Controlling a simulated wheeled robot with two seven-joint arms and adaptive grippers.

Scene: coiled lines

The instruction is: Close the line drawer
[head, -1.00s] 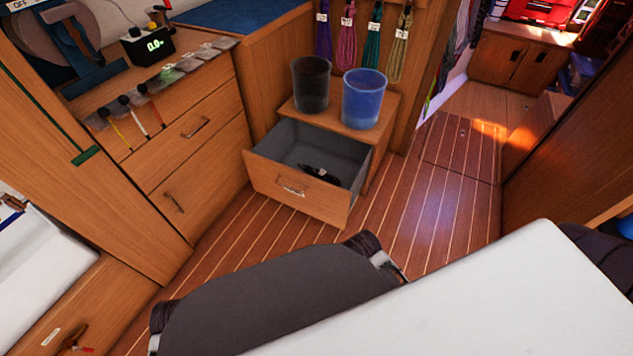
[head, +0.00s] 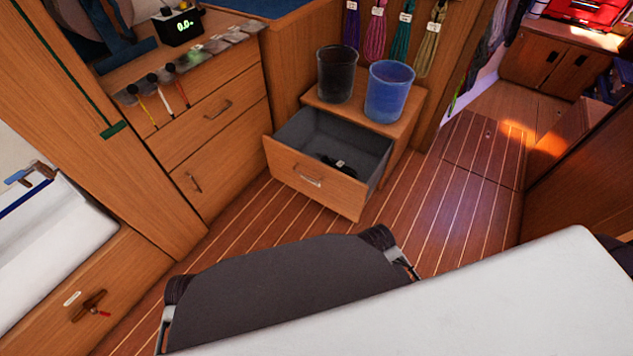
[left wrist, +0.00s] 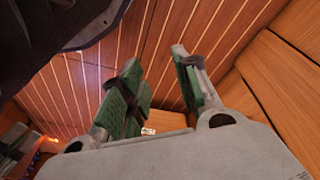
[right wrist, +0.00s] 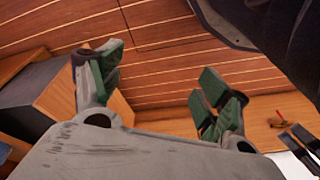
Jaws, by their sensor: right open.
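In the right wrist view, a wooden panel with a grey side (right wrist: 28,90) at the left appears to be this drawer. My left gripper (left wrist: 155,68) is open and empty above the striped floor. My right gripper (right wrist: 160,72) is open and empty, with the drawer-like panel beside its left finger. Neither gripper shows in the head view.
A black bucket (head: 336,74) and a blue bucket (head: 388,92) stand on the cabinet top. Several coiled lines hang behind. Closed drawers (head: 215,110) are at the left. The striped floor (head: 440,220) in front and to the right is clear.

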